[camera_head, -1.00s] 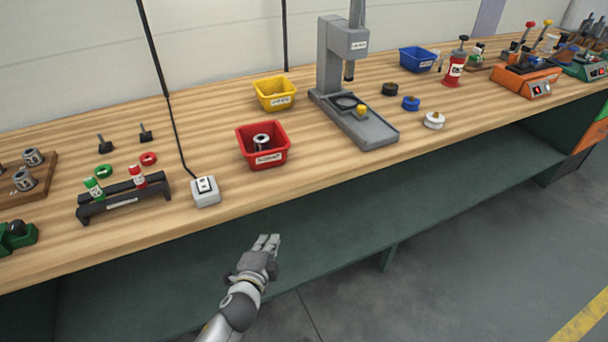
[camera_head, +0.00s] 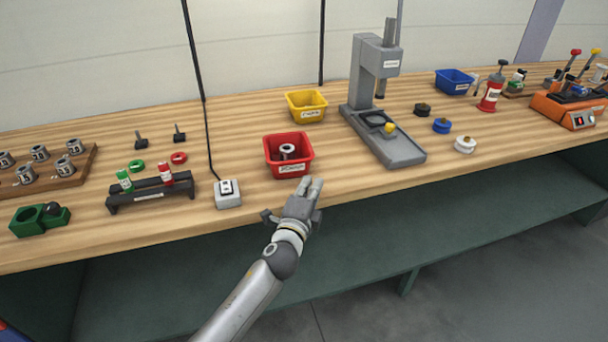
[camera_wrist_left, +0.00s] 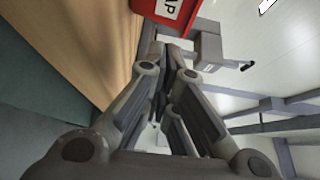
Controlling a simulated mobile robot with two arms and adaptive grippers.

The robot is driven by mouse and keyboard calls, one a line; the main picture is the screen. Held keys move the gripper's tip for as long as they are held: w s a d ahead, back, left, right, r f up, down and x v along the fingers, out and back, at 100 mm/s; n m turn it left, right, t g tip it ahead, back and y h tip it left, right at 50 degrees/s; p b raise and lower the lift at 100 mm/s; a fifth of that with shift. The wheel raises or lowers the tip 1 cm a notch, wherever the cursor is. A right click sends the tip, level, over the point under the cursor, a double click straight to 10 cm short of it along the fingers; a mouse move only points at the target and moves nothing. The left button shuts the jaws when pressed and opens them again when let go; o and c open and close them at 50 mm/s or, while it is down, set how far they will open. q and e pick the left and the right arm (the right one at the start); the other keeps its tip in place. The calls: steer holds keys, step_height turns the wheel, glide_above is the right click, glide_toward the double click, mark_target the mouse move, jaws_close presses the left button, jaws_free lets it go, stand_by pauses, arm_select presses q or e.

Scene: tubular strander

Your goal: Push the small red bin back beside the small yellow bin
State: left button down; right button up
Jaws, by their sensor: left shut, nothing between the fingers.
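The small red bin (camera_head: 289,156) stands on the wooden bench near its front edge, with a grey metal ring-like part (camera_head: 287,151) inside. The small yellow bin (camera_head: 306,105) stands farther back and slightly to the right. My left gripper (camera_head: 314,187) is shut and empty, just in front of the red bin's labelled front wall. In the left wrist view the red bin (camera_wrist_left: 172,10) shows at the top, just beyond the closed fingertips (camera_wrist_left: 170,45). I cannot tell whether they touch it. My right gripper is not in view.
A grey press (camera_head: 386,140) stands right of both bins. A white switch box (camera_head: 228,200) with a black cable sits left of the red bin. A black rack (camera_head: 150,195) is farther left. The bench between the red and yellow bins is clear.

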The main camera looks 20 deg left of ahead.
mark_target(285, 157)
arm_select(q)
steer(key=w+a, duration=0.3)
steer(key=shift+w+p, duration=0.15)
steer(key=shift+p, duration=0.15)
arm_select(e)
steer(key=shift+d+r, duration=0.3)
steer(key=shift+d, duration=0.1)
